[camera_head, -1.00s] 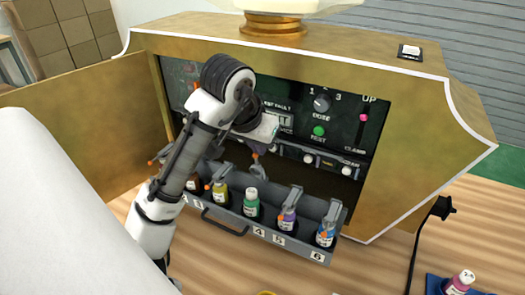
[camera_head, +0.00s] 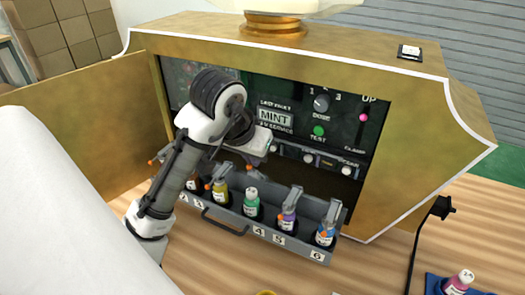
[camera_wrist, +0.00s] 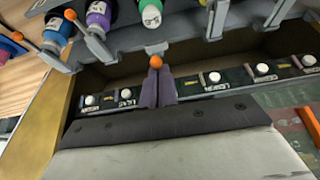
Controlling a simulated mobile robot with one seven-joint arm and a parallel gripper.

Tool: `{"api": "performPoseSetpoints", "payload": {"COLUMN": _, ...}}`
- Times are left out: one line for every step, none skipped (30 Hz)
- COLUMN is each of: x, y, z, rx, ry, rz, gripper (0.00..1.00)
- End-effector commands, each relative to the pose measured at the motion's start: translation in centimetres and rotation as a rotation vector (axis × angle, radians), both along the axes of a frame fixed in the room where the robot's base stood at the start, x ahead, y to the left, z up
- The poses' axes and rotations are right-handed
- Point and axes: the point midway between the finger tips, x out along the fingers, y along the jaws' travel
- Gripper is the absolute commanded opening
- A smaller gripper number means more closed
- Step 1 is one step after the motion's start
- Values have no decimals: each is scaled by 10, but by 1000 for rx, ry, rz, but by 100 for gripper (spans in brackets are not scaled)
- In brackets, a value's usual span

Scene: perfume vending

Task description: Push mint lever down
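The mint lever is not labelled clearly. A lever with an orange ball knob (camera_wrist: 156,62) stands in front of the green bottle, which shows in the head view (camera_head: 252,203) and at the top of the wrist view (camera_wrist: 150,14). My gripper's two dark fingers (camera_wrist: 155,84) lie together, shut, with their tips right at this orange knob. I cannot tell whether they touch it. In the head view my gripper (camera_head: 256,162) is above and behind the green bottle, partly hiding the lever. The display (camera_head: 274,117) reads MINT.
A grey tray (camera_head: 236,228) with a handle holds several bottles, each by an orange-tipped lever. A row of white buttons (camera_wrist: 213,77) runs behind. A brass case (camera_head: 430,115) encloses the opening. A pink bottle (camera_head: 460,282) stands at the lower right.

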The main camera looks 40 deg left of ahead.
Motion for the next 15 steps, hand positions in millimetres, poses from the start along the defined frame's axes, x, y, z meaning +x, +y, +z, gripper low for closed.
{"api": "performPoseSetpoints", "payload": {"x": 0, "y": 0, "z": 0, "rx": 0, "ry": 0, "rz": 0, "gripper": 0}}
{"api": "performPoseSetpoints", "payload": {"x": 0, "y": 0, "z": 0, "rx": 0, "ry": 0, "rz": 0, "gripper": 0}}
{"api": "performPoseSetpoints", "payload": {"x": 0, "y": 0, "z": 0, "rx": 0, "ry": 0, "rz": 0, "gripper": 0}}
{"api": "performPoseSetpoints", "payload": {"x": 0, "y": 0, "z": 0, "rx": 0, "ry": 0, "rz": 0, "gripper": 0}}
{"api": "performPoseSetpoints", "payload": {"x": 0, "y": 0, "z": 0, "rx": 0, "ry": 0, "rz": 0, "gripper": 0}}
{"api": "performPoseSetpoints", "payload": {"x": 0, "y": 0, "z": 0, "rx": 0, "ry": 0, "rz": 0, "gripper": 0}}
{"api": "performPoseSetpoints", "payload": {"x": 0, "y": 0, "z": 0, "rx": 0, "ry": 0, "rz": 0, "gripper": 0}}
{"api": "performPoseSetpoints", "payload": {"x": 0, "y": 0, "z": 0, "rx": 0, "ry": 0, "rz": 0, "gripper": 0}}
{"api": "performPoseSetpoints", "payload": {"x": -1, "y": 0, "z": -1, "rx": 0, "ry": 0, "rz": 0, "gripper": 0}}
{"api": "performPoseSetpoints", "payload": {"x": -1, "y": 0, "z": -1, "rx": 0, "ry": 0, "rz": 0, "gripper": 0}}
{"api": "performPoseSetpoints", "payload": {"x": -2, "y": 0, "z": -2, "rx": 0, "ry": 0, "rz": 0, "gripper": 0}}
{"api": "performPoseSetpoints", "payload": {"x": -3, "y": -1, "z": -3, "rx": 0, "ry": 0, "rz": 0, "gripper": 0}}
{"api": "performPoseSetpoints", "payload": {"x": -4, "y": -1, "z": -4, "rx": 0, "ry": 0, "rz": 0, "gripper": 0}}
{"api": "performPoseSetpoints", "payload": {"x": -5, "y": -1, "z": -5, "rx": 0, "ry": 0, "rz": 1, "gripper": 0}}
{"api": "performPoseSetpoints", "payload": {"x": -7, "y": -1, "z": -7, "rx": 0, "ry": 0, "rz": 1, "gripper": 0}}
